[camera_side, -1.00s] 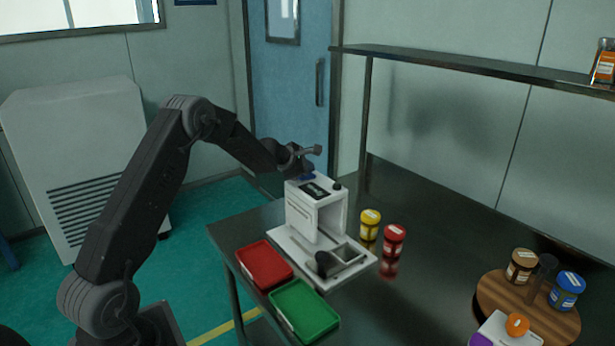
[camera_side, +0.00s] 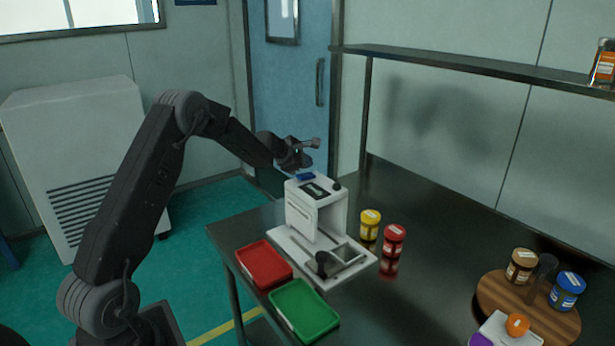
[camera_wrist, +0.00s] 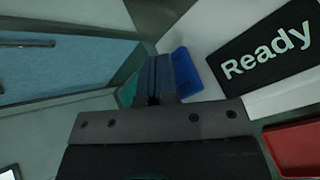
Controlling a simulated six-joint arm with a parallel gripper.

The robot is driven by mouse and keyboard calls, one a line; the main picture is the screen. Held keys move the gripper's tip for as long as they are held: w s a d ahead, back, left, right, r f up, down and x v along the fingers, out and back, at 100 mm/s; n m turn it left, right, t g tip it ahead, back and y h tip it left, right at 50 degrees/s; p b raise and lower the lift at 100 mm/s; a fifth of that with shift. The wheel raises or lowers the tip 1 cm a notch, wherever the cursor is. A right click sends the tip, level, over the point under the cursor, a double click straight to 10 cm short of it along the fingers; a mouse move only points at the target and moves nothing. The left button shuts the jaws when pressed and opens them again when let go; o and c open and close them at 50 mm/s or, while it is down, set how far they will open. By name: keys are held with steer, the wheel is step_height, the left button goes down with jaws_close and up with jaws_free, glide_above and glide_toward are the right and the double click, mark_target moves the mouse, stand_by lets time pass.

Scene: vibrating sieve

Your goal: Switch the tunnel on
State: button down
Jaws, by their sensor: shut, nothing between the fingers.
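The tunnel (camera_side: 303,215) is a white box-shaped machine with an open passage, standing on a white base on the dark table. Its top carries a dark display (camera_side: 316,190), which reads "Ready" in the wrist view (camera_wrist: 265,50). A blue switch-like part (camera_side: 305,176) sits at the top's back edge; it also shows in the wrist view (camera_wrist: 187,73). My gripper (camera_side: 300,167) is just above this blue part, shut and empty. In the wrist view its fingers (camera_wrist: 155,78) appear right beside the blue part; whether they touch it I cannot tell.
A red tray (camera_side: 264,264) and a green tray (camera_side: 304,310) lie in front of the machine. A yellow-lidded jar (camera_side: 370,225) and a red jar (camera_side: 393,241) stand to its right. A round wooden board (camera_side: 500,295) with jars is at the far right. A shelf (camera_side: 460,65) runs behind.

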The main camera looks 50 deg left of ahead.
mark_target(304, 176)
steer(key=shift+s+r, duration=0.15)
steer(key=shift+r, duration=0.8)
steer(key=shift+s+r, duration=0.15)
steer(key=shift+r, duration=0.8)
steer(key=s+d+r+m+g+h, duration=0.1)
steer(key=s+d+r+m, duration=0.35)
steer(key=d, duration=0.35)
steer(key=s+d+r+m+h, duration=0.25)
steer(key=d+r+m, duration=0.2)
steer(key=d, duration=0.45)
steer(key=s+d+r+m+g+h, duration=0.1)
steer(key=s+d+r+m, duration=0.35)
steer(key=d, duration=0.35)
steer(key=s+d+f+m+g, duration=0.1)
steer(key=s+d+m, duration=0.3)
steer(key=s, duration=0.2)
steer(key=s+d+m+g, duration=0.1)
steer(key=s+d+m, duration=0.3)
steer(key=s, duration=0.3)
steer(key=s+f+m+y, duration=0.1)
steer(key=s+f+m, duration=0.1)
steer(key=s, duration=0.4)
steer(key=s+f+m+g+y, duration=0.1)
steer(key=s+f+m+y, duration=0.1)
steer(key=s, duration=0.5)
steer(key=f+m, duration=0.1)
steer(key=m, duration=0.1)
steer(key=shift+m, duration=0.35)
steer(key=shift+w+d+y, duration=0.1)
steer(key=shift+y, duration=0.15)
